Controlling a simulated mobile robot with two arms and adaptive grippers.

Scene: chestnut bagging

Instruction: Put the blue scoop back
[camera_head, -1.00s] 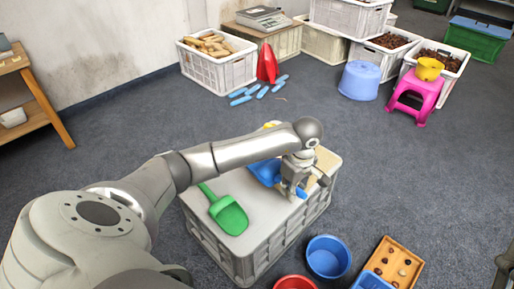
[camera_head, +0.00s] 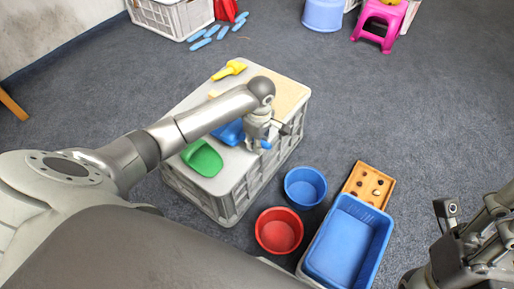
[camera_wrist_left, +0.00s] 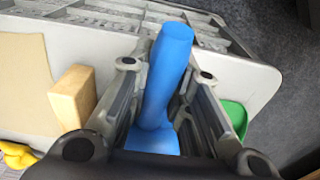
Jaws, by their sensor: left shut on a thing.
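The blue scoop (camera_head: 230,132) is at the upturned grey crate (camera_head: 240,200), its pan partly behind my left arm. My left gripper (camera_head: 262,143) is shut on its handle, and a blue handle end shows below the fingers. In the left wrist view the blue handle (camera_wrist_left: 168,65) runs between the two fingers (camera_wrist_left: 163,95). I cannot tell whether the scoop touches the crate top. My right gripper (camera_head: 488,250) is at the lower right, away from the crate; its finger opening is unclear.
A green scoop (camera_head: 203,158) and a yellow scoop (camera_head: 230,70) lie on the crate, beside a tan board (camera_head: 288,95) and wooden block (camera_wrist_left: 73,95). A blue bowl (camera_head: 305,187), red bowl (camera_head: 279,231), blue bin (camera_head: 350,245) and wooden tray (camera_head: 369,184) stand right of the crate.

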